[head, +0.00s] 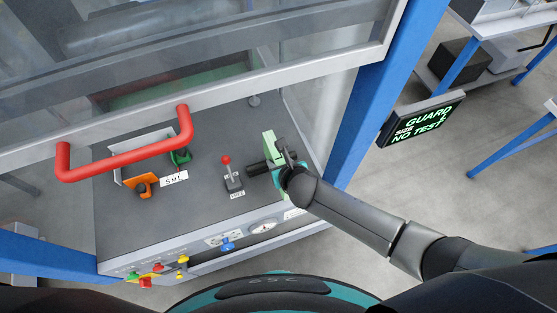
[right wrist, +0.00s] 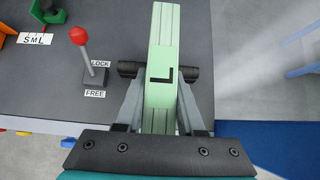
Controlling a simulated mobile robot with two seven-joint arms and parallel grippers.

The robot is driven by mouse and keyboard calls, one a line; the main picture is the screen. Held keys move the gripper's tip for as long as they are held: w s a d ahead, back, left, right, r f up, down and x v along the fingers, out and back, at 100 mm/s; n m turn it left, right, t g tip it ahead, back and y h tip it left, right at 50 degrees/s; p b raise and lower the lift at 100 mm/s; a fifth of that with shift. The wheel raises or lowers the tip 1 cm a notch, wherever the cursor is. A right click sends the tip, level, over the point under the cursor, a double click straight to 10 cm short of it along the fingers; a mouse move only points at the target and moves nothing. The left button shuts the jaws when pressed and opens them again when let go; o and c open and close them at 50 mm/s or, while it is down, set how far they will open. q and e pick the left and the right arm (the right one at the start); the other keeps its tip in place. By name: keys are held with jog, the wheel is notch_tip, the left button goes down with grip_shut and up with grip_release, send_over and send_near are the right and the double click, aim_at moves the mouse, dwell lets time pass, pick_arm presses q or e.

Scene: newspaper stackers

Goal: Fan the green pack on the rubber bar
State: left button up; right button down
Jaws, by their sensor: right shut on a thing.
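The green pack (head: 269,145) is a light green upright block with a black corner mark, at the right end of the dark machine deck. My right gripper (head: 285,163) is shut on it. In the right wrist view the pack (right wrist: 165,40) stands between the two grey fingers (right wrist: 161,98). The rubber bar (head: 256,169) is a short black cylinder by the pack; in the right wrist view its ends (right wrist: 128,69) show on both sides of the pack. Whether the pack touches the bar is hard to tell. My left gripper is out of view.
A red-knobbed lever (head: 227,172) with LOCK and FREE labels stands left of the bar. A red guard handle (head: 125,153) hangs over the deck. Orange (head: 141,187) and green (head: 181,157) pieces sit near an SML label. A blue post (head: 362,100) rises beside my right arm.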

jog(key=shift+f+b, duration=0.4)
jog(key=shift+f, duration=0.2)
dwell(0.4)
jog(key=shift+w+a, duration=0.1)
jog(key=shift+w+a+r, duration=0.1)
jog(key=shift+w+a, duration=0.05)
jog(key=shift+w, duration=0.5)
jog(key=shift+w, duration=0.15)
jog(key=shift+w+a, duration=0.25)
jog(key=shift+w, duration=0.3)
jog(key=shift+w+a, duration=0.15)
jog(key=shift+w, duration=0.4)
jog(key=shift+w+b, duration=0.1)
jog(key=shift+b, duration=0.2)
